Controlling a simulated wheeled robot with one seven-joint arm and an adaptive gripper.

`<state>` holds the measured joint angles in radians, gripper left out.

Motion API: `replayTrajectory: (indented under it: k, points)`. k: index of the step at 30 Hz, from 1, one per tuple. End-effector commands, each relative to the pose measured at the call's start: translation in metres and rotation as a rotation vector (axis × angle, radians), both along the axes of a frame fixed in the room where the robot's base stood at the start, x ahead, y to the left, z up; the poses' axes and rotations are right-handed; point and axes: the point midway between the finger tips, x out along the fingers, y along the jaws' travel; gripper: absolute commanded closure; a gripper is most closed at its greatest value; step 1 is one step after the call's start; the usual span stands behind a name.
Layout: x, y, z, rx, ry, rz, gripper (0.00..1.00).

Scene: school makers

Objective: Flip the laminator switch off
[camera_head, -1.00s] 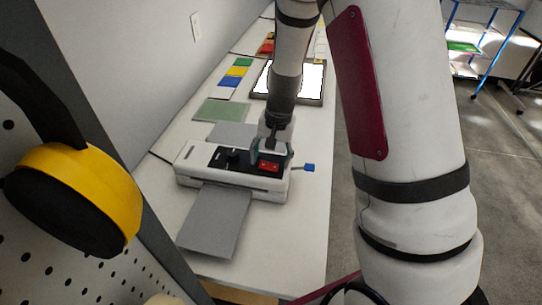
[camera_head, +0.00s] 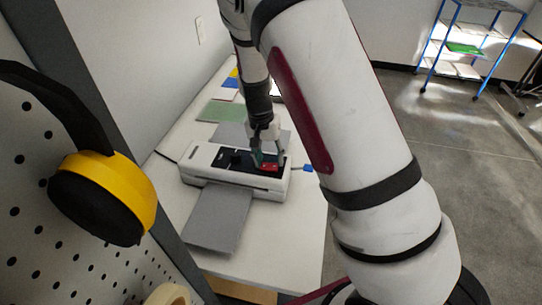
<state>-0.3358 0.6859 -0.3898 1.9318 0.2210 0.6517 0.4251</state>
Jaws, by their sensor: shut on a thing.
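The laminator (camera_head: 210,179) is a white box with a black top panel, sitting on the white table. Its red switch (camera_head: 270,167) is on the right part of the panel, next to a black knob (camera_head: 236,158). My gripper (camera_head: 268,158) points down at the switch, with its fingers at either side of the red part, and is shut on it. The fingers partly cover the switch, so its on or off position cannot be told. A blue-ended lever (camera_head: 308,169) sticks out at the laminator's right end.
A grey sheet (camera_head: 217,218) lies in front of the laminator and another grey piece (camera_head: 229,133) behind it. A green mat (camera_head: 222,111) lies farther back. Yellow earmuffs (camera_head: 128,190) hang on a pegboard (camera_head: 50,245) at the left. A blue-framed rack (camera_head: 440,35) stands far right.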

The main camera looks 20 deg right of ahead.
Motion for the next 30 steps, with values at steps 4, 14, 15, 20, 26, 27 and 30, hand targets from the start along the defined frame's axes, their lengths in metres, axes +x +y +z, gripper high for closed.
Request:
replayTrajectory:
  k: [4, 14, 15, 20, 26, 27, 30]
  points:
    - [0.0, 0.0, 0.0, -0.005, 0.003, 0.001, 0.85]
    - [0.0, 0.0, 0.0, -0.003, 0.002, 0.0, 0.37]
    - [0.0, 0.0, 0.0, -0.003, 0.002, 0.0, 0.37]
    - [0.0, 0.0, 0.0, -0.002, 0.002, 0.0, 0.37]
    - [0.002, 0.002, 0.013, -0.002, -0.002, 0.0, 0.37]
    - [0.003, 0.003, 0.019, -0.002, -0.002, 0.0, 0.37]
    - [0.004, 0.005, 0.038, -0.002, -0.003, 0.003, 0.37]
